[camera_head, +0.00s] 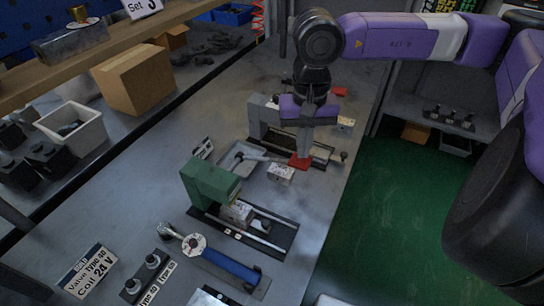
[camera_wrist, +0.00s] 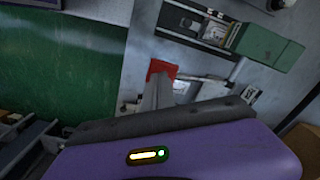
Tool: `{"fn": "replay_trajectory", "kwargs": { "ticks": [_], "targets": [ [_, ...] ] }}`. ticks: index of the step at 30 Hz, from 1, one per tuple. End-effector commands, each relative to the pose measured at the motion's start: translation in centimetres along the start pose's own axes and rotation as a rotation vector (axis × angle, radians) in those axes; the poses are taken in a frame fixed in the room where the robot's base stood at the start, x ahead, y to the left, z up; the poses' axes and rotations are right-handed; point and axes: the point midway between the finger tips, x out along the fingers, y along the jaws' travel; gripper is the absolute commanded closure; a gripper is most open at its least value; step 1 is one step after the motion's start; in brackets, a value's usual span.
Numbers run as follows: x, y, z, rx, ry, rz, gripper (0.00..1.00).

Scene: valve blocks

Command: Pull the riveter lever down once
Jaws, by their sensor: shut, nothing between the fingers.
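My gripper (camera_head: 302,150) points down over the bench, its fingers together and empty. It is in front of a grey bench machine (camera_head: 262,113) with a long dark bed, and hides part of it. A red patch (camera_head: 300,162) shows at the fingertips; I cannot tell if it is part of them or a separate piece. In the wrist view the gripper (camera_wrist: 158,92) again ends at this red patch (camera_wrist: 161,68). A green bench machine (camera_head: 208,183) stands nearer, also in the wrist view (camera_wrist: 268,47). I cannot make out which machine is the riveter, or its lever.
A grey tray (camera_head: 228,158) lies between the machines. A blue-handled tool (camera_head: 230,264) lies in front of the green machine. A cardboard box (camera_head: 140,80) and white bin (camera_head: 75,132) stand at left. Green floor (camera_head: 400,215) lies right of the bench.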

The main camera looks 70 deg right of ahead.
Motion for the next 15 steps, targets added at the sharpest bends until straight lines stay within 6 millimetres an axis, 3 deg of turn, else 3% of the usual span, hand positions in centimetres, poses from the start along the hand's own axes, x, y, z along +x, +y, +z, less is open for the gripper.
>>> {"fn": "replay_trajectory", "kwargs": {
  "ticks": [15],
  "targets": [
    [0.64, 0.0, 0.0, 0.0, 0.0, 0.0, 1.0]
  ]
}}
